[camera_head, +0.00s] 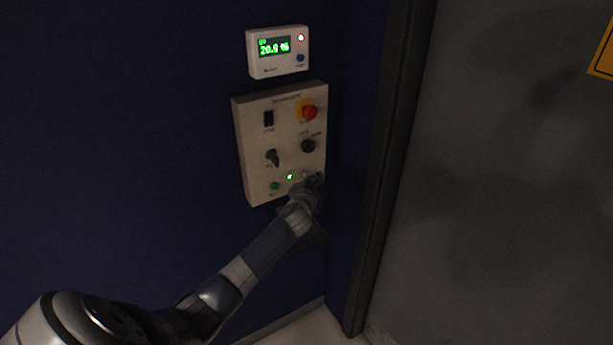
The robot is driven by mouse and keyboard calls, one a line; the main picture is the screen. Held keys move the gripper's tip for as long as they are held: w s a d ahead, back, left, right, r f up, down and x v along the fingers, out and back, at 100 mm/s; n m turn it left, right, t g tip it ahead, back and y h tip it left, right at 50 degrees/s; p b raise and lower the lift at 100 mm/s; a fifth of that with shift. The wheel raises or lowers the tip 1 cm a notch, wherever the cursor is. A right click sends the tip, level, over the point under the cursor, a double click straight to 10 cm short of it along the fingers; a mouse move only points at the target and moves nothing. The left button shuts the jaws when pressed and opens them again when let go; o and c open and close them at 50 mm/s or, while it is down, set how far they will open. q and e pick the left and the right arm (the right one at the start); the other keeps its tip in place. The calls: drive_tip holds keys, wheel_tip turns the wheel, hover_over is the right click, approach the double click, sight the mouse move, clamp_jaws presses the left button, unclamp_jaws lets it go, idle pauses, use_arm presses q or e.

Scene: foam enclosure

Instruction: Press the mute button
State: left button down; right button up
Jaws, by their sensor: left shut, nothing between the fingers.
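A white monitor box (264,71) is mounted on the dark blue wall, with a green display (274,47) reading about 20.9 %. On its right side are a lit red lamp (301,38) and a small blue button (300,58) with a label too small to read. My left gripper (314,182) is shut and empty at the lower right corner of the beige control panel (252,150) below the monitor. It hides that corner and whatever is there; I cannot tell whether it touches the panel. My right gripper is not in view.
The panel carries a red emergency knob (309,112) on yellow, a black rocker switch (268,118), a black dial (308,146), a selector switch (272,157) and a green button (275,185). A dark door frame (386,150) stands to the right. The space before the monitor is clear.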

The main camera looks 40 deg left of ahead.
use_arm(q)
drive_tip(key=shift+w+a, duration=0.25)
drive_tip(key=shift+a, duration=0.35)
idle(0.8)
drive_tip(key=shift+d, duration=0.1)
drive_tip(key=shift+s+d, duration=0.35)
drive_tip(key=shift+d, duration=0.3)
drive_tip(key=shift+s+d+p, duration=0.15)
drive_tip(key=shift+s+d, duration=0.15)
drive_tip(key=shift+d, duration=0.5)
drive_tip(key=shift+s+d+p, duration=0.15)
drive_tip(key=shift+s+d, duration=0.2)
drive_tip(key=shift+d, duration=0.4)
drive_tip(key=shift+s+d+p, duration=0.15)
drive_tip(key=shift+s+d, duration=0.15)
drive_tip(key=shift+d, duration=0.5)
